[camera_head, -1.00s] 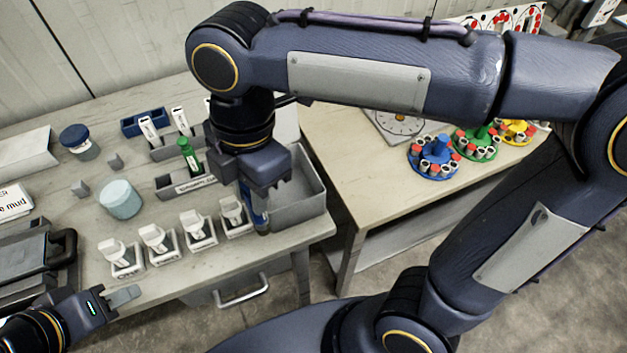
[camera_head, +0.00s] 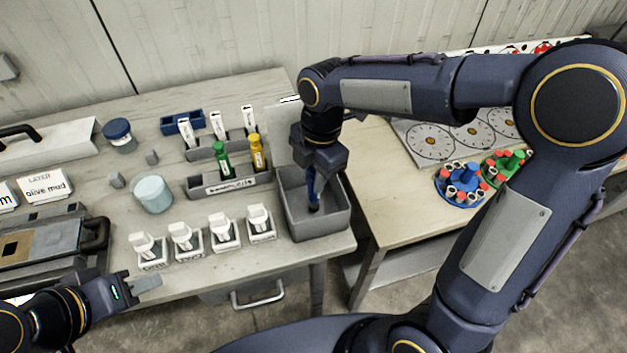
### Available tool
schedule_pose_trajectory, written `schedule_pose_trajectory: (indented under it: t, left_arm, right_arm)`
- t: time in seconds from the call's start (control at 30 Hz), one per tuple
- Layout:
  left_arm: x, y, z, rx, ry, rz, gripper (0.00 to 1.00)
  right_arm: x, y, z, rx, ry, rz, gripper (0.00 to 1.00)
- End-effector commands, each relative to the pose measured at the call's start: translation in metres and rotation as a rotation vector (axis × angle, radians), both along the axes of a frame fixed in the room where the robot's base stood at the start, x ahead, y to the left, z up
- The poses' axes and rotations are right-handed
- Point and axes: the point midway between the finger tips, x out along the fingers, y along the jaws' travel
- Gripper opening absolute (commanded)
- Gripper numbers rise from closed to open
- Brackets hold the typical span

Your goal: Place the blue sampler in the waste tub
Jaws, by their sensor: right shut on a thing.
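The blue sampler (camera_head: 312,187) is held upright in my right gripper (camera_head: 315,172), which is shut on it. Its upper part is hidden by the gripper. It hangs over the grey waste tub (camera_head: 334,222), with its lower end inside the tub's outline; whether it touches the floor of the tub I cannot tell. The tub stands at the right end of the left table. My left gripper (camera_head: 146,284) is low at the left, in front of the table edge, away from the sampler; its fingers are seen edge-on.
Left of the tub, a grey rack (camera_head: 222,186) holds a green sampler (camera_head: 222,160) and a yellow sampler (camera_head: 257,152). Several white pieces in small trays (camera_head: 226,230) line the front edge. A second table (camera_head: 385,205) with a blue carousel (camera_head: 463,184) stands to the right.

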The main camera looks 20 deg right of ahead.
Motion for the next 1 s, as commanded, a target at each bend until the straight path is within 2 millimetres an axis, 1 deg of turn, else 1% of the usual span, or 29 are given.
schedule_pose_trajectory:
  t: [0.03,0.13,0.2,0.4,0.53,0.57,0.7,0.73,1.0]
  left_arm:
    - [0.000,0.000,0.000,0.000,0.000,0.000,0.36]
    - [0.000,0.000,0.000,0.000,0.000,0.000,0.36]
    - [0.000,0.000,0.000,0.000,0.000,0.000,0.36]
    - [0.000,0.000,0.000,0.000,0.000,0.000,0.36]
    - [0.000,0.000,-0.004,0.000,0.000,0.000,0.36]
    - [0.000,0.000,-0.003,0.000,0.000,0.000,0.36]
    - [0.000,0.000,-0.003,0.000,0.000,0.000,0.36]
    - [0.000,0.000,-0.002,0.000,0.000,0.000,0.36]
    - [0.000,0.000,-0.001,0.000,0.000,0.000,0.36]
  right_arm:
    - [-0.002,0.000,-0.010,-0.002,0.007,0.003,0.00]
    - [-0.001,0.000,-0.020,0.000,0.003,0.000,0.00]
    - [-0.002,0.000,-0.023,0.000,0.003,0.000,0.00]
    - [-0.001,0.001,-0.023,0.000,0.002,0.000,0.00]
    - [-0.002,0.001,-0.026,0.000,0.002,0.000,0.00]
    - [-0.002,0.001,-0.026,0.000,0.002,0.000,0.24]
    - [-0.002,0.001,-0.025,0.000,0.002,0.000,0.42]
    - [-0.002,0.001,-0.025,0.000,0.002,0.000,0.44]
    - [-0.001,0.001,-0.024,0.000,0.002,0.000,0.44]
